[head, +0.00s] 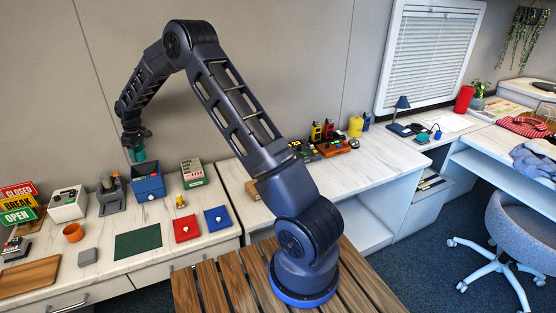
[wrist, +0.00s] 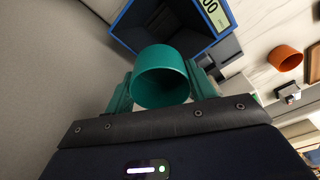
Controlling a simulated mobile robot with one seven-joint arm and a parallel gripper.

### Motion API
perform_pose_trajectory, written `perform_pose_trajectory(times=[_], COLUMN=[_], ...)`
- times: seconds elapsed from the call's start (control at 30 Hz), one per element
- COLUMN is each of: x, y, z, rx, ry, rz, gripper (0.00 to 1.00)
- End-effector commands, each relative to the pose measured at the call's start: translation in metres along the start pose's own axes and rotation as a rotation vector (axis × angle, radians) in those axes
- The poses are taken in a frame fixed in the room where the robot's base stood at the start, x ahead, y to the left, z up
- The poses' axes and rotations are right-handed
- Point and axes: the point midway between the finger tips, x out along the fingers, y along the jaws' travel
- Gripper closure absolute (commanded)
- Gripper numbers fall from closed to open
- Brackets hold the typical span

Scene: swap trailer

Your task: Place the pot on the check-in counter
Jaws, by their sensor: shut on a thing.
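A teal pot (wrist: 160,78), round and open at the top, sits between the two teal fingers of my gripper (wrist: 160,92) in the wrist view. The gripper is shut on it. In the head view my gripper (head: 136,152) is at the far left, against the back wall, and holds the pot above the blue box; the pot is small there and partly hidden. A marble-topped counter (head: 155,212) runs along the left below it. Another marble-topped counter (head: 290,190) stands at the centre. I cannot tell which is the check-in counter.
The blue box (head: 149,187) stands close under my gripper. An orange cup (head: 73,232), a green mat (head: 138,243), red (head: 186,228) and blue (head: 217,219) pads and stacked signs (head: 18,204) occupy the left counter. The centre counter's front part is clear.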

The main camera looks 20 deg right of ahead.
Motion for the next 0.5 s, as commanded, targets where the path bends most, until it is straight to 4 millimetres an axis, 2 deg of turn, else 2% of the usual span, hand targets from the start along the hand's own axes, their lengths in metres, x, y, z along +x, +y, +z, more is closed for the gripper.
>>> perform_pose_trajectory(times=[0.03, 0.1, 0.5], x=[-0.001, -0.002, -0.019], y=[0.016, 0.034, 0.115], z=[0.018, 0.040, 0.158], rx=[0.040, 0.088, 0.338], ry=[0.000, -0.001, 0.001], rz=[0.005, 0.010, 0.042], gripper=[0.67, 0.67, 0.67])
